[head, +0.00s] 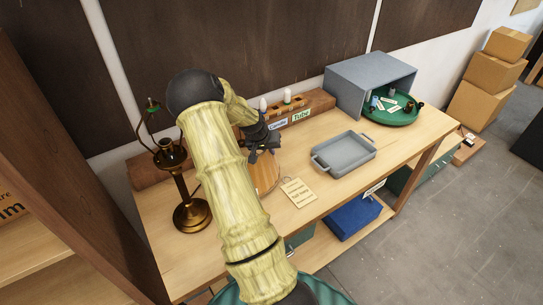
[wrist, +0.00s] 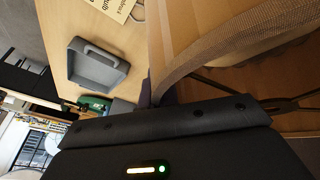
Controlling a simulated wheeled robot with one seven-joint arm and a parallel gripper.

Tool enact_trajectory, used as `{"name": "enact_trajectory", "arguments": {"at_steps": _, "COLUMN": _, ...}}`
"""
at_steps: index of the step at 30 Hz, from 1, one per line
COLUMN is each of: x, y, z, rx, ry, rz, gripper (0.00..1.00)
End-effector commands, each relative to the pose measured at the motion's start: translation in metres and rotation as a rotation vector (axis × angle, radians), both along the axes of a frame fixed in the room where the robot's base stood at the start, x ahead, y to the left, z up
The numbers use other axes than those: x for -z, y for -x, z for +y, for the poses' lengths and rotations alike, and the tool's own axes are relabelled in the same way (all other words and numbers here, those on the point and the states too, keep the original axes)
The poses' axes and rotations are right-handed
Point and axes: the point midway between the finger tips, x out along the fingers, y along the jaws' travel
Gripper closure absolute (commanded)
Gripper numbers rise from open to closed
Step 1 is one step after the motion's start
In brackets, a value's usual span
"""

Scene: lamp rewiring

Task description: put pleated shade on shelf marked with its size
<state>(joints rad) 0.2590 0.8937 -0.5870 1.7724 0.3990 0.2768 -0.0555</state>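A tan rounded thing (head: 266,178), probably the shade, is just below my gripper (head: 262,152) in the head view and is partly hidden behind my arm. In the wrist view, a large tan surface with a ribbed, curved rim (wrist: 215,52) fills the upper right, with dark wires beside it. I cannot make out pleats for certain. The rim's lower end is right at the dark gripper body. The fingertips are not clear, so I cannot tell whether they hold the rim. A wooden shelf unit (head: 28,240) at the far left bears a cut-off label ending in "m".
A brass lamp base (head: 192,215) with a tall wire harp stands on the workbench left of my arm. A grey tray (head: 344,154), a tag (head: 299,192), a rack with bulbs (head: 318,104) and a green turntable (head: 395,112) are to the right.

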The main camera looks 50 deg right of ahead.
Motion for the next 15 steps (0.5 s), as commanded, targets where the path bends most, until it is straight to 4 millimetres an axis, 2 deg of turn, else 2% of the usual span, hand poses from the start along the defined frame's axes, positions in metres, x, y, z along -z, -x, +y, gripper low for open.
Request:
{"name": "enact_trajectory", "arguments": {"at_steps": 6, "x": 0.002, "y": 0.000, "z": 0.000, "rx": 0.000, "ry": -0.001, "rz": 0.001, "gripper": 1.00}}
{"name": "enact_trajectory", "arguments": {"at_steps": 15, "x": 0.036, "y": 0.000, "z": 0.000, "rx": -0.002, "ry": -0.001, "rz": 0.001, "gripper": 1.00}}
